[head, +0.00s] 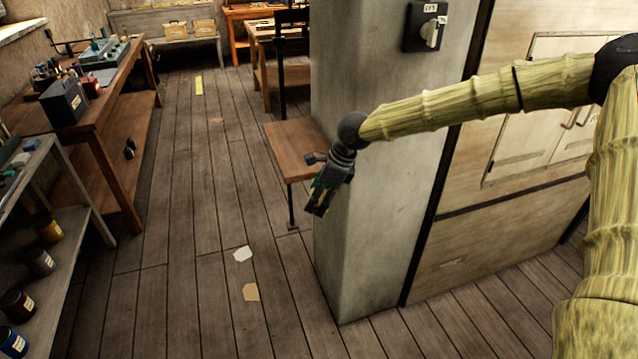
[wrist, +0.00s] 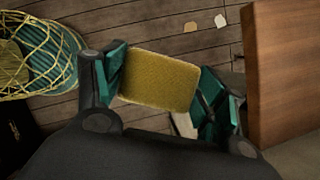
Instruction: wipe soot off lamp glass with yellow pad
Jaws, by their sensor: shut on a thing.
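My gripper (wrist: 160,85) is shut on a yellow pad (wrist: 158,80), which sits between the teal-faced fingers in the wrist view. In the head view my gripper (head: 318,205) hangs pointing down in front of the grey pillar, near the small wooden shelf; the pad is too small to make out there. I cannot make out the lamp glass in either view.
A workbench (head: 110,110) and a rack with jars (head: 40,190) stand at left. Paper scraps (head: 243,254) lie on the open plank floor.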

